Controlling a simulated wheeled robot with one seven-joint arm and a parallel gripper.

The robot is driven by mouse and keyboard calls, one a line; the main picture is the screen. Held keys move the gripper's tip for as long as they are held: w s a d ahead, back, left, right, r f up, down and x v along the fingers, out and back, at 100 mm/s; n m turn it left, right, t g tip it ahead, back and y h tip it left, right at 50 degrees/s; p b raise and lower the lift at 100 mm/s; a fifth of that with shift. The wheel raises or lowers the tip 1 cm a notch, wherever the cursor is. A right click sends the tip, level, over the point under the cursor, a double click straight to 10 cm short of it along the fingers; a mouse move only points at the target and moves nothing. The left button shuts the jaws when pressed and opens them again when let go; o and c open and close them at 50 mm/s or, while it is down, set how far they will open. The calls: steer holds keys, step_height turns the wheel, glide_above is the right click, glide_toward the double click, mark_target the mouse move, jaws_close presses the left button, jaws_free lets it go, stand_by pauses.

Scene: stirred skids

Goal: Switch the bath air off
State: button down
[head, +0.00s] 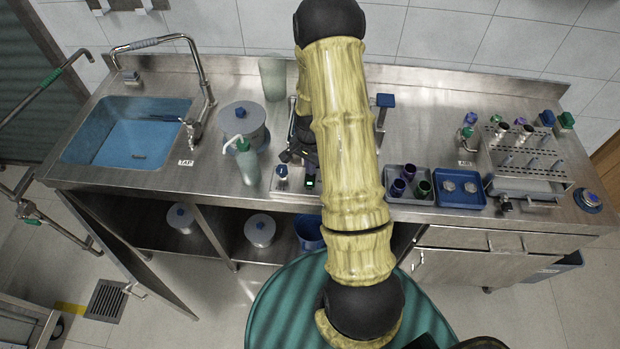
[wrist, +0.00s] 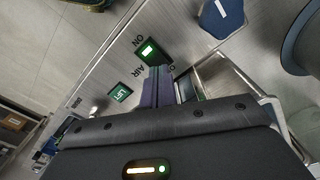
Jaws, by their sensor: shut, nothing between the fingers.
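The air switch (wrist: 149,50) shows in the wrist view as a dark block with a lit green and white face. The letters ON and AIR stand beside it, and a further label is partly hidden by my fingers. My gripper (wrist: 158,74) is shut and empty, its fingertips close beside the switch's near edge; I cannot tell whether they touch it. In the head view my gripper (head: 304,158) is low over the front of the counter, left of my arm, with a small green light (head: 310,182) by it. My arm hides most of the bath there.
A green LIFT control (wrist: 121,92) lies beside the air switch. A green bottle (head: 246,160) and a lidded pot (head: 245,122) stand left of my gripper, trays of vials (head: 408,198) to the right.

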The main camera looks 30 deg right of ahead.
steer(key=shift+f+b, duration=0.65)
steer(key=shift+f, duration=0.3)
stand_by(0.7)
steer(key=shift+r, duration=0.1)
steer(key=shift+r+p, duration=2.55)
steer(key=shift+r, duration=0.9)
steer(key=s+a+r+n+t+b, duration=0.2)
steer(key=s+a+r+n, duration=1)
steer(key=r, duration=0.4)
steer(key=shift+s+a+n+t+b, duration=0.3)
steer(key=shift+a+n, duration=0.1)
steer(key=shift+a, duration=0.4)
